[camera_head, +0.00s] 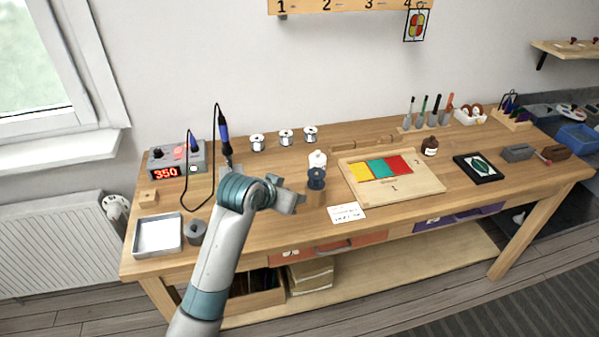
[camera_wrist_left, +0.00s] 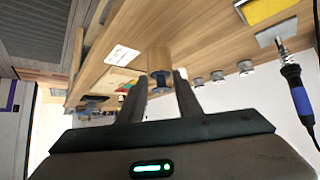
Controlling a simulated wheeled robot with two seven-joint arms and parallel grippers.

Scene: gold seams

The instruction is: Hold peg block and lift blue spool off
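The wooden peg block (camera_head: 315,197) stands on the workbench, with the dark blue spool (camera_head: 316,178) on top of it. My left gripper (camera_head: 299,201) is just left of the block, pointing at it. In the left wrist view, which is upside down, the block (camera_wrist_left: 158,57) and the spool (camera_wrist_left: 158,80) lie straight ahead between my two fingertips (camera_wrist_left: 158,76). The fingers are apart and empty. I cannot tell whether the fingertips reach the block's sides. My right gripper is in neither view.
A white-topped object (camera_head: 318,160) stands just behind the spool. A white card (camera_head: 346,212) lies in front, and a board with coloured panels (camera_head: 417,184) lies to the right. Several silver spools (camera_head: 286,137) stand behind. The soldering station (camera_head: 176,160) and its iron are left.

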